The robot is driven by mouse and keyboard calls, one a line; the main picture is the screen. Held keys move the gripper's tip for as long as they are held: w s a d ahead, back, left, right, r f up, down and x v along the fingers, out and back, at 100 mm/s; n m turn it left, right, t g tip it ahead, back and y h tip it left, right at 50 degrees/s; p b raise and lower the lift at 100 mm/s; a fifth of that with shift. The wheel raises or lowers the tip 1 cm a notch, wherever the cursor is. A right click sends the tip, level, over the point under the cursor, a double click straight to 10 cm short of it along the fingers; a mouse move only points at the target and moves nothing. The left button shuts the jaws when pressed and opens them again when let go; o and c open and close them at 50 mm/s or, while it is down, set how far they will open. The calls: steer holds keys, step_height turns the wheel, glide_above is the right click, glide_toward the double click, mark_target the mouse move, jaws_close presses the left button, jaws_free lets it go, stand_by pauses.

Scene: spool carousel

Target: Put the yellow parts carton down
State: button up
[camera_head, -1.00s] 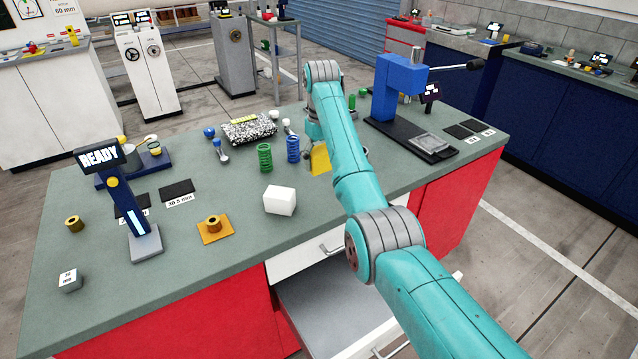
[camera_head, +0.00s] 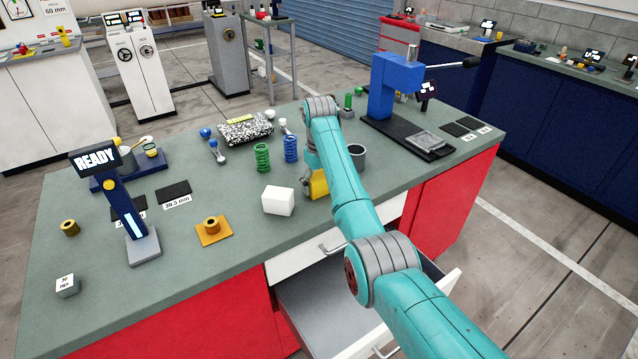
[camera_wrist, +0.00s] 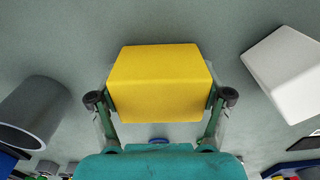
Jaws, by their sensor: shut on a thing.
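The yellow parts carton (camera_wrist: 160,85) fills the middle of the wrist view, between the two fingers of my gripper (camera_wrist: 160,98). My gripper is shut on its sides. In the head view the carton (camera_head: 319,185) shows only in part, as a yellow patch behind my arm, low over the bench top. I cannot tell whether its base touches the bench.
A white box (camera_head: 278,200) stands left of the carton, and a grey cup (camera_head: 357,155) stands on its other side. Green (camera_head: 262,158) and blue (camera_head: 291,149) springs stand behind. An open drawer (camera_head: 330,310) juts from the bench front.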

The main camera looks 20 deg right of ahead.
mark_target(319, 176)
steer(key=o, duration=1.3)
steer(key=shift+c, duration=0.2)
step_height(319, 176, up, 12)
steer(key=shift+r, duration=0.1)
